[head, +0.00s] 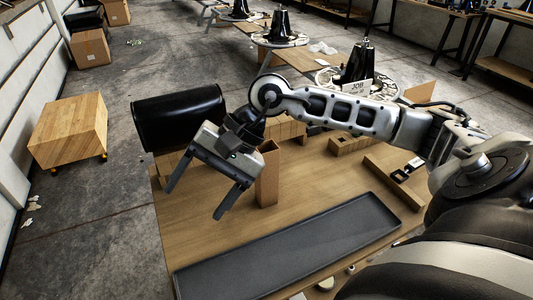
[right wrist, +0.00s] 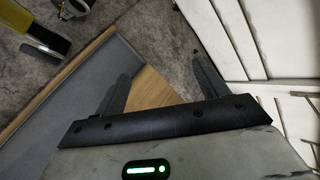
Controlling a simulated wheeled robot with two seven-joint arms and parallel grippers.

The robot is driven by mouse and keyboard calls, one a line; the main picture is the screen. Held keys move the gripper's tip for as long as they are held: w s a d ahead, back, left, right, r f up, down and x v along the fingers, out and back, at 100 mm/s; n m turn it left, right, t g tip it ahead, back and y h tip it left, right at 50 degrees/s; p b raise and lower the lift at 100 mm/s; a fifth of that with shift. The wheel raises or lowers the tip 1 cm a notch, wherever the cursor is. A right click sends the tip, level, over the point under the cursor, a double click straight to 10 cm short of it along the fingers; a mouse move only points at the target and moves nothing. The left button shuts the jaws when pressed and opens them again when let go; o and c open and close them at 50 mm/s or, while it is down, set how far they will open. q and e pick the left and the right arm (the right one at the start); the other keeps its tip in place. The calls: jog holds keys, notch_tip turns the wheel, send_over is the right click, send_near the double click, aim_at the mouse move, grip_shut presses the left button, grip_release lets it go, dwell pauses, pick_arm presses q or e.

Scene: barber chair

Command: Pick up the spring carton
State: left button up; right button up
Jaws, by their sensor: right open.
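A tall, open-topped brown carton (head: 267,178) stands upright on the wooden table (head: 320,190) in the head view; I cannot read a label that marks it as the spring carton. Other low brown boxes stand behind it, one of them (head: 350,143) to the right and one partly hidden by my arm. My right gripper (head: 194,203) is open and empty, above the table's left edge, left of the tall carton in the picture. In the right wrist view its fingers (right wrist: 160,88) are spread, with no carton between them. My left gripper is not in view.
A long dark tray (head: 290,250) lies along the table's front. A black cylindrical cushion (head: 180,115) is behind my right gripper. A flat box with dark parts (head: 400,175) lies at the right. A wooden block on casters (head: 70,130) stands on the floor at left.

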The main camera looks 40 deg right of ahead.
jog(key=w+d+n+t+h, duration=0.1)
jog(key=w+d+n+h, duration=0.2)
jog(key=d, duration=0.4)
notch_tip(320, 180, up, 3)
jog(key=n+t+h+b, duration=0.2)
jog(key=h, duration=0.5)
send_over(266, 176)
jog(key=s, duration=0.4)
jog(key=p+x, duration=0.1)
jog(key=x, duration=1.4)
jog(key=shift+w, duration=0.3)
jog(key=shift+f, duration=0.1)
jog(key=c, duration=1.3)
